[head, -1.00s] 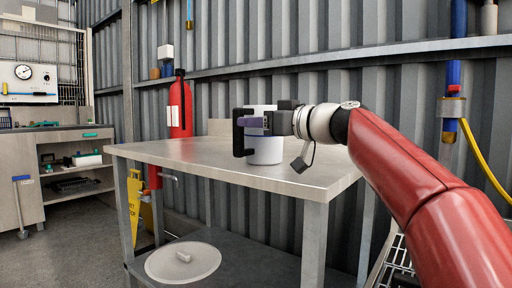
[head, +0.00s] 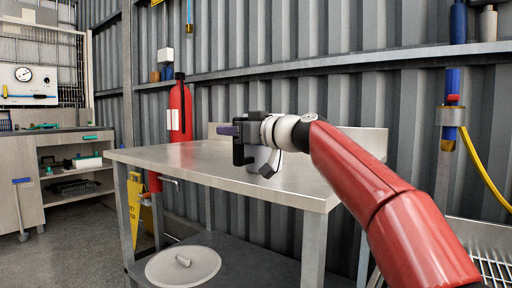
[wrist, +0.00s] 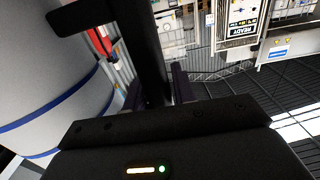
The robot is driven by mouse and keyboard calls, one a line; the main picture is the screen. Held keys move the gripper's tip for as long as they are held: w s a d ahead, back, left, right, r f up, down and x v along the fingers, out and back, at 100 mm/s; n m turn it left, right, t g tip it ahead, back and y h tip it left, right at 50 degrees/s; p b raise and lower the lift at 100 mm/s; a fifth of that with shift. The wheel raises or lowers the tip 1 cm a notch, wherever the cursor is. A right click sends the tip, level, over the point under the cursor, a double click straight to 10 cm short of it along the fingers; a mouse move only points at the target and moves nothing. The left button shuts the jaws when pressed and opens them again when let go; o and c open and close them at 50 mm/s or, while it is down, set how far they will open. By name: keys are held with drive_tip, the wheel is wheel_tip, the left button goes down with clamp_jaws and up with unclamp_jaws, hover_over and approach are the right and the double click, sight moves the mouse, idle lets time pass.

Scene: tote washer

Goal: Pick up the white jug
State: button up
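The white jug (head: 263,157) stands on the metal table, partly hidden behind my gripper and wrist. In the wrist view its rounded pale wall with blue bands (wrist: 45,85) fills the left side, very close. Its black handle (wrist: 150,50) runs between the purple fingers of my gripper (wrist: 157,90). A small gap seems to show between the handle and the right finger, so the fingers look open around it. In the head view my gripper (head: 229,130) is at the jug's upper part, with a purple finger pointing left.
The metal table (head: 185,160) has a bare top to the left of the jug. A round lid (head: 165,266) lies on its lower shelf. A red fire extinguisher (head: 180,112) hangs behind, and a wall shelf (head: 330,65) runs above. A wire rack (head: 490,262) is at lower right.

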clamp_jaws()
drive_tip(key=shift+r, duration=0.1)
